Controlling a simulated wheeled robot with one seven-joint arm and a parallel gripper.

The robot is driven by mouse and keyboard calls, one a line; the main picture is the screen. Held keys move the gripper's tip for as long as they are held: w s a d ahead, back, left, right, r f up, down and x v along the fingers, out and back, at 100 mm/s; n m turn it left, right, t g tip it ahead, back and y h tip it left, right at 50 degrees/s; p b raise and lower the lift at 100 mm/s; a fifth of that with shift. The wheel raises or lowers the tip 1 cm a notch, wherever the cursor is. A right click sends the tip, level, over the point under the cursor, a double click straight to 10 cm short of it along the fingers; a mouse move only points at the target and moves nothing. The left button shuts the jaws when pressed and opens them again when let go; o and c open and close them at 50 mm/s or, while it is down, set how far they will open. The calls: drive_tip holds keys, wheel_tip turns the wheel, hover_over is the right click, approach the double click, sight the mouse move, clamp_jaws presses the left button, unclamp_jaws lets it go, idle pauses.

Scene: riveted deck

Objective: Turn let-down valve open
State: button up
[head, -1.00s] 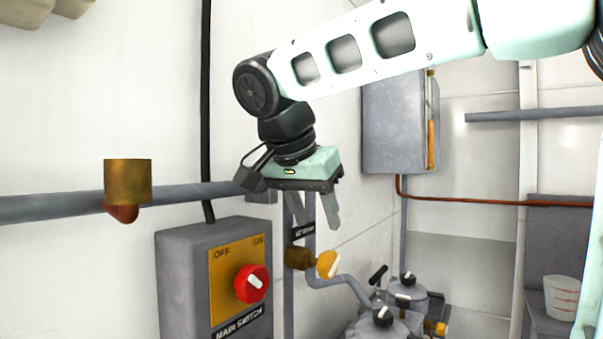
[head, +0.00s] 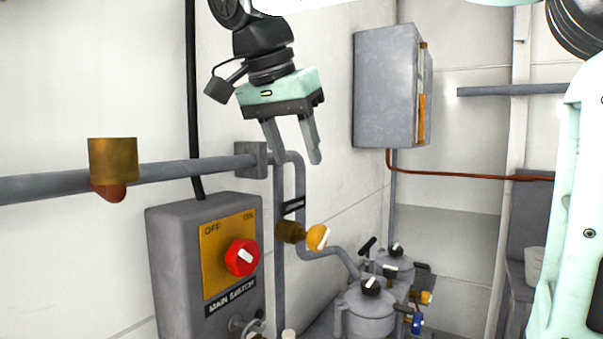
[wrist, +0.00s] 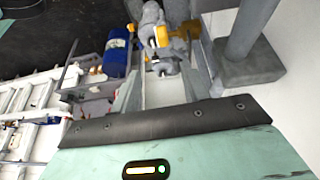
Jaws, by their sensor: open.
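A yellow knob with a white pointer (head: 317,237) sits on a brass valve body (head: 291,232) on the grey vertical pipe, and I take it for the let-down valve. A small dark label (head: 292,207) is above it, its text too small to read. My gripper (head: 296,161) is open and empty, above the knob and apart from it, fingers pointing down. In the wrist view yellow parts (wrist: 162,36) show beyond the fingers; I cannot tell which is the knob.
A grey main switch box (head: 175,270) with a red knob (head: 242,258) stands left of the valve. Grey pots (head: 368,308) with black knobs are lower right. A grey wall cabinet (head: 384,90) hangs at right. A blue cylinder (wrist: 117,58) shows in the wrist view.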

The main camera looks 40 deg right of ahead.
sight(318, 232)
drive_tip(key=w+d+g+y+p, duration=0.1)
drive_tip(key=w+d+y+p, duration=0.1)
drive_tip(key=d+y+p, duration=0.4)
drive_tip(key=w+d+g+y+p, duration=0.2)
drive_tip(key=w+d+y+p, duration=0.15)
drive_tip(key=d, duration=0.35)
drive_tip(key=shift+h, duration=0.25)
drive_tip(key=x, duration=0.5)
drive_tip(key=p+x, duration=0.1)
drive_tip(key=x, duration=0.5)
drive_tip(key=p+x, duration=0.1)
drive_tip(key=x, duration=0.5)
drive_tip(key=shift+s+d+r, duration=0.1)
drive_tip(key=shift+s, duration=0.15)
drive_tip(key=c, duration=1)
